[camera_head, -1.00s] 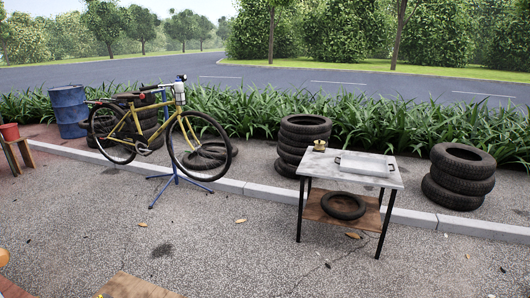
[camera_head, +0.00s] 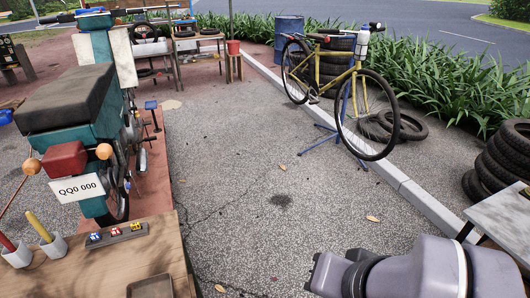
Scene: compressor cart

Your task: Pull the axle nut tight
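A teal motorcycle (camera_head: 98,48) with a black seat stands at the left, its rear and number plate facing me. Part of its rear wheel (camera_head: 119,203) shows below the body. No axle nut can be made out at this distance. A yellow bicycle (camera_head: 345,80) hangs on a blue repair stand (camera_head: 345,125) at the upper right; its axle nuts are too small to tell. A grey part of my own arm shows at the bottom right. My gripper's fingers are not visible.
A wooden bench (camera_head: 105,270) at the lower left holds cups, a small rack of coloured pieces and a tray. Tyre stacks (camera_head: 500,160) and a table (camera_head: 500,218) stand at the right. Open paving (camera_head: 250,190) lies between motorcycle and bicycle.

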